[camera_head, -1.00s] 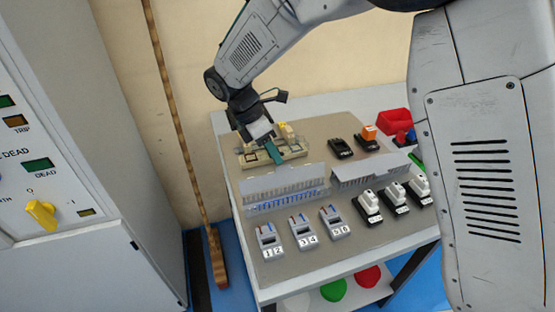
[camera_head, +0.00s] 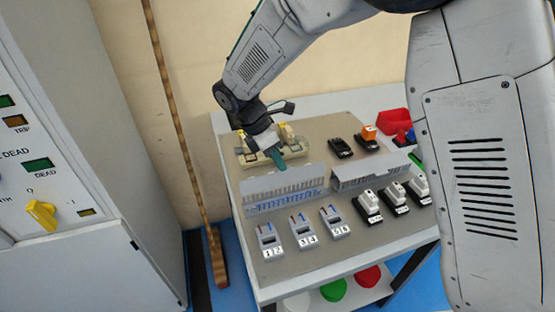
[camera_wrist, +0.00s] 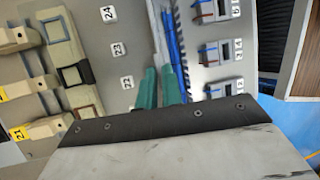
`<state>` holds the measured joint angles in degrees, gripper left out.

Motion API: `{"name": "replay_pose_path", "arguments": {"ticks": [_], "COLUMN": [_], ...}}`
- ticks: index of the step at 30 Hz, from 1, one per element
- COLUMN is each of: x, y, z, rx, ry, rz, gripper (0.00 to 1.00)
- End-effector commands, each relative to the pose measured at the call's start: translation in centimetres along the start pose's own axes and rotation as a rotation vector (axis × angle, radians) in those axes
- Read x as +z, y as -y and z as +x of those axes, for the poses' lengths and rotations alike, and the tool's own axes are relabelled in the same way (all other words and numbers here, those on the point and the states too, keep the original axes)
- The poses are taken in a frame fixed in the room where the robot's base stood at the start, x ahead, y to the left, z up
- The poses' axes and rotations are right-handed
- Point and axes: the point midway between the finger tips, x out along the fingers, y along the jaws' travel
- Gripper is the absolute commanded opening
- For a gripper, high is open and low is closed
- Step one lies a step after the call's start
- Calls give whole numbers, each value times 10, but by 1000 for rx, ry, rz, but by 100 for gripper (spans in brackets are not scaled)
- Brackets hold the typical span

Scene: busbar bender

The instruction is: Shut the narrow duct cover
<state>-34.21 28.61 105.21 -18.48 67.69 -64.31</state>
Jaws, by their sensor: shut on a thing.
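My gripper (camera_head: 277,160) points down at the back of the left wire duct (camera_head: 285,200). In the wrist view its teal fingers (camera_wrist: 159,88) are closed on the upper edge of a thin pale duct cover (camera_wrist: 158,35), seen nearly edge-on. In the head view this grey cover (camera_head: 262,184) stands raised along the back of the left duct, whose slotted wall and blue wires are exposed. I cannot tell by width alone which is the narrow one.
A beige terminal block (camera_head: 258,160) lies just behind my gripper. Numbered grey modules (camera_head: 302,232) stand in front of the left duct, and black-and-white switches (camera_head: 368,207) in front of the right one. Black parts (camera_head: 340,148) and a red bin (camera_head: 394,121) are at the back right.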

Motion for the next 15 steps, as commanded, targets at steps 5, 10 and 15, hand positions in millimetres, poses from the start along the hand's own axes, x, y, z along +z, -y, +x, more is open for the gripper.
{"name": "replay_pose_path", "arguments": {"ticks": [5, 10, 15], "x": [0, 0, -2], "y": [6, 16, 29], "z": [-1, 0, 2], "rx": [59, 166, 307], "ry": [0, 0, 0], "rz": [21, 65, 121], "gripper": [0, 0, 0]}}
